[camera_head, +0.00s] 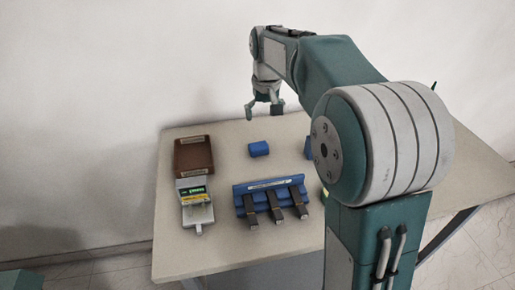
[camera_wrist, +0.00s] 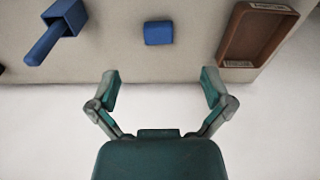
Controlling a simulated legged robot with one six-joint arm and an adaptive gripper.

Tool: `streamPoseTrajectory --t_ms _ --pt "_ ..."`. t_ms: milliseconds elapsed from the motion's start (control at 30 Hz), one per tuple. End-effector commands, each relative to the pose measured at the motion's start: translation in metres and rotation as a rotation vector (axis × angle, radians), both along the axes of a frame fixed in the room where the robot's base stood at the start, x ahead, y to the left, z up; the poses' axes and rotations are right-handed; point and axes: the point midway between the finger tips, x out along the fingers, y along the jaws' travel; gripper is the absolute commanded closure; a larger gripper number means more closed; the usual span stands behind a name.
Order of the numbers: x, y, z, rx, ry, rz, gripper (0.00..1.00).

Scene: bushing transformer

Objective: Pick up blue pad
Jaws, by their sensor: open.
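The blue pad (camera_head: 259,149) is a small blue block lying on the table, behind the blue rack. It also shows in the wrist view (camera_wrist: 158,33), near the top middle, ahead of the fingers and roughly centred between them. My gripper (camera_head: 265,108) is above the far edge of the table, beyond the pad. In the wrist view my gripper (camera_wrist: 160,82) has its two fingers spread wide with nothing between them. The gripper is apart from the pad.
A brown tray (camera_head: 211,154) stands left of the pad, with a small meter (camera_head: 195,203) in front of it. A blue rack (camera_head: 272,184) holds several dark-handled items. A blue holder with a handle (camera_wrist: 64,19) stands on the pad's other side. Table around the pad is clear.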

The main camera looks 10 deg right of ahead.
Motion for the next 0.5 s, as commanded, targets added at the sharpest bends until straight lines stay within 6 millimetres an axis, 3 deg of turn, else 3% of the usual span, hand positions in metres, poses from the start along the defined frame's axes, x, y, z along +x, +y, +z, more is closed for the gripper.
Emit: streamPoseTrajectory --t_ms 100,300,500 --pt "0.028 0.0 -0.021 -0.001 0.039 0.005 0.0" --pt "0.064 0.001 -0.053 -0.001 0.093 0.013 0.0" --pt "0.08 0.001 -0.072 -0.001 0.12 0.018 0.0"
